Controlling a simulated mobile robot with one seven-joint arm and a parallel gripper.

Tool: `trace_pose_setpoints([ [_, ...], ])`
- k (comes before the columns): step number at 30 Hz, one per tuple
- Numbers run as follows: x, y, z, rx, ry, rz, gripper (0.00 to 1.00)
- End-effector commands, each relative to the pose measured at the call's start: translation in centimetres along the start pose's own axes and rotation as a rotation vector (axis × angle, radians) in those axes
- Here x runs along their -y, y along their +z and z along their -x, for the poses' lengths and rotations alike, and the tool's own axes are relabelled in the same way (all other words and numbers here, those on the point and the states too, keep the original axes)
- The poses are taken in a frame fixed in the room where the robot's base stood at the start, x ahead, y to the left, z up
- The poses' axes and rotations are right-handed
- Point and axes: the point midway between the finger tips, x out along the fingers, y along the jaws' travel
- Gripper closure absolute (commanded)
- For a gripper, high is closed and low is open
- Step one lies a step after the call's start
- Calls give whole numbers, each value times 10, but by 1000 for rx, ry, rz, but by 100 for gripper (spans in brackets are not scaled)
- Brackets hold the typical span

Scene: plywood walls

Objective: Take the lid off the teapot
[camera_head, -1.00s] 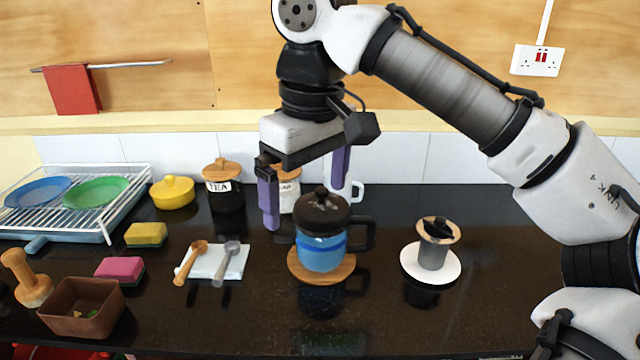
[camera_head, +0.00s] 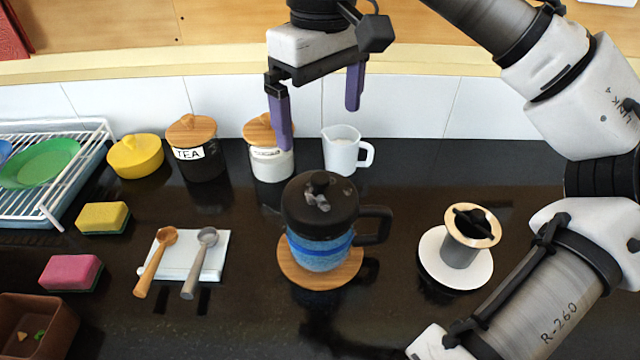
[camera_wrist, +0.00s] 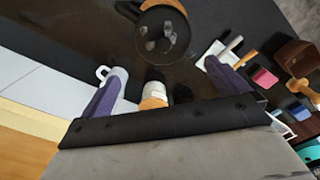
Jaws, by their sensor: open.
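The teapot (camera_head: 318,253) is a blue pot with a black handle on its right, standing on a round wooden mat (camera_head: 290,272). Its black lid (camera_head: 300,205) is on, with a small round knob (camera_head: 319,182) and pale shiny patches on top. In the wrist view the black lid (camera_wrist: 168,24) shows at the top, beyond the fingertips. My gripper (camera_head: 318,128) is open and empty, its two purple fingers pointing down. In the head view the fingertips appear above and behind the lid, apart from it. The fingers also show in the wrist view (camera_wrist: 162,70).
A tea jar (camera_head: 198,160), a white jar (camera_head: 270,165) and a white mug (camera_head: 343,152) stand behind the teapot. A grey dripper on a white saucer (camera_head: 432,262) is at right. Two scoops on a white tile (camera_head: 215,260) lie left. Dark counter lies free between these.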

Motion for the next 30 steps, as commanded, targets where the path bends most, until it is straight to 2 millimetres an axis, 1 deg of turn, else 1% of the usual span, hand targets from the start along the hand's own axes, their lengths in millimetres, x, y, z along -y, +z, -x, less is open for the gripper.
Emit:
trace_pose_setpoints([
  [1,0,0,-12,1,-4,3,1],
  [3,0,0,-26,1,-3,2,1],
  [7,0,1,-45,2,0,-2,1],
  [9,0,0,-52,1,-1,-1,1],
  [14,1,1,-61,1,1,-1,1],
  [17,4,4,-73,2,0,-1,1],
  [20,7,6,-88,4,0,-1,1],
  [21,6,5,-95,2,0,-1,1],
  [24,7,5,-106,1,0,-1,1],
  [30,6,4,-110,0,0,0,1],
])
